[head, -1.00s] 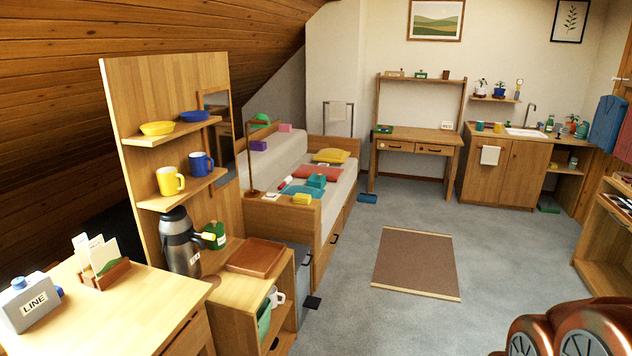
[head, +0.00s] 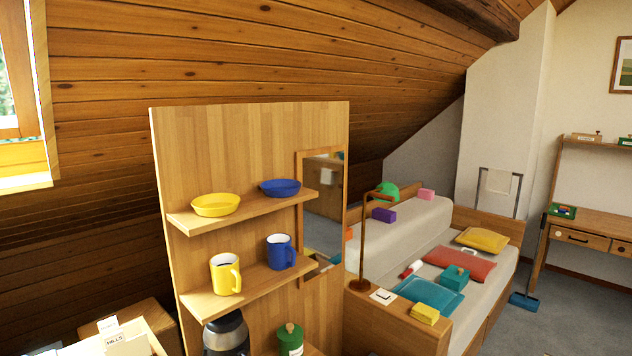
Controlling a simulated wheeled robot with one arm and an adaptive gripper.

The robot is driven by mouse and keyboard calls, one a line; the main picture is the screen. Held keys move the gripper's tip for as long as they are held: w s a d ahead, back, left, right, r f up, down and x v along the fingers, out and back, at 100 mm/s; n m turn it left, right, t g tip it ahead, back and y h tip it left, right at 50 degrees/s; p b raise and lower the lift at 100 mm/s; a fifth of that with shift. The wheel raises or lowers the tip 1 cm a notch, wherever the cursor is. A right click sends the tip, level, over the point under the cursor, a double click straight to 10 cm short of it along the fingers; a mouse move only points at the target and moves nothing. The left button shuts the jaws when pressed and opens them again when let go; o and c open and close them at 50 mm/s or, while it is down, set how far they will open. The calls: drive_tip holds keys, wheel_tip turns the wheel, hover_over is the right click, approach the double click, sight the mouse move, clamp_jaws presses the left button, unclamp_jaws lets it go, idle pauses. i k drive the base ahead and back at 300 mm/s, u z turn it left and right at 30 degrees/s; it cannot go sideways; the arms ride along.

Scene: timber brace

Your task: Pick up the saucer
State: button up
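Two shallow dishes that look like saucers rest on the upper shelf (head: 250,209) of the wooden panel in the head view. The yellow saucer (head: 215,206) is at the left and the blue saucer (head: 280,188) is to its right, a little apart. I cannot tell from the pictures which one is meant. Both lie flat and nothing sits on them. My gripper is not in view.
A yellow mug (head: 225,274) and a blue mug (head: 281,252) stand on the lower shelf. Below are a steel jug (head: 227,335) and a green canister (head: 290,339). A lamp (head: 366,245) stands right of the panel. The sloped wooden ceiling (head: 280,60) is behind.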

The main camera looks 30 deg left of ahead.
sight(275, 188)
drive_tip(key=i, duration=2.25)
drive_tip(key=u, duration=4.8)
